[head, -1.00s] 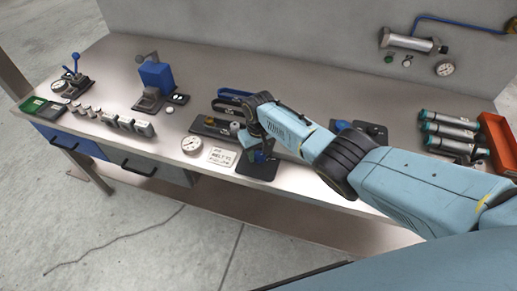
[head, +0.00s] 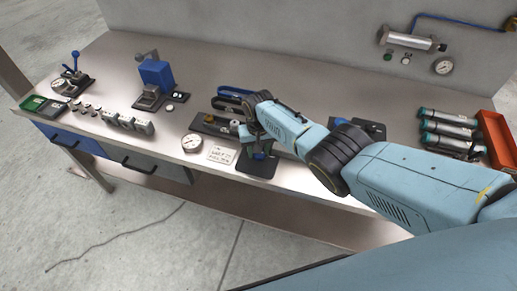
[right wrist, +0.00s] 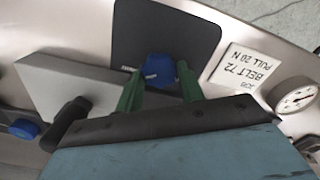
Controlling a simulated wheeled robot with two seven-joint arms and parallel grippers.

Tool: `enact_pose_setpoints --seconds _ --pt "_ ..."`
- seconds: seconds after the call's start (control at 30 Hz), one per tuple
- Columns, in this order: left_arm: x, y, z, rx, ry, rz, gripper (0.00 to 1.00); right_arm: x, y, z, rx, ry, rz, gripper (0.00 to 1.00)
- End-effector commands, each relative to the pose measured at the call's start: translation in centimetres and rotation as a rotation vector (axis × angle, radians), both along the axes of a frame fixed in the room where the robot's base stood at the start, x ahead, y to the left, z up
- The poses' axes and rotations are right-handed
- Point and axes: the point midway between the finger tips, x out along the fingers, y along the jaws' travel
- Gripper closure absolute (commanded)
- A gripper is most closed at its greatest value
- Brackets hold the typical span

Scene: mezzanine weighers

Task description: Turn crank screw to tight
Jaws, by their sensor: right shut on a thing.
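My right gripper (head: 257,148) is low over a dark plate (head: 257,167) near the front edge of the bench. In the right wrist view its two green fingers (right wrist: 160,84) stand on either side of a blue knob (right wrist: 159,68), which I take to be the crank screw's grip; the gripper is shut on it. A grey bar (right wrist: 60,84) and a black handle (right wrist: 68,121) lie left of the fingers. The screw's shaft is hidden, so I cannot tell how tight it is. My left gripper is not in view.
A card reading "JOB BELT 72 PULL 20 N" (head: 221,154) and a round gauge (head: 192,143) lie left of the plate. Black belts (head: 234,91) lie behind it. A blue press-like device (head: 156,75) stands further left. Several cylinders and a red bin (head: 497,140) are at right.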

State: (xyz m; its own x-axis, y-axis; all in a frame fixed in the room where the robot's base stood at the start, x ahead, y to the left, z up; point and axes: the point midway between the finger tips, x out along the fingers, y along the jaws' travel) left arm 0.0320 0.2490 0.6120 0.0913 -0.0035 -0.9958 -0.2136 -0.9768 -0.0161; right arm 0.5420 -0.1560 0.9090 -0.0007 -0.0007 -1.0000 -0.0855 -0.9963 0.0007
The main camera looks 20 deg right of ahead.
Motion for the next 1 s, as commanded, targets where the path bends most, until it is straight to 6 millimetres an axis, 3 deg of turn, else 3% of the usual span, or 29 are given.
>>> enact_pose_setpoints --seconds 0.07,0.1,0.27,0.67,1.0 --pt "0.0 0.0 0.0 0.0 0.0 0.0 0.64 0.1 0.0 0.0 0.001 -0.001 -0.003 0.85" --pt "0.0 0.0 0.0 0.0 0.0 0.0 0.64 0.1 0.0 0.0 0.002 -0.001 -0.003 0.59" --pt "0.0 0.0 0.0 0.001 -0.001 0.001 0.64 0.1 0.0 0.1 0.001 -0.001 -0.002 0.4" --pt "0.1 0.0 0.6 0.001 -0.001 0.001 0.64 0.1 0.0 1.0 0.002 -0.002 0.0 0.4" --pt "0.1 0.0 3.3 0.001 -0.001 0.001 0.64 0.1 0.0 7.4 0.003 -0.004 0.0 0.4"
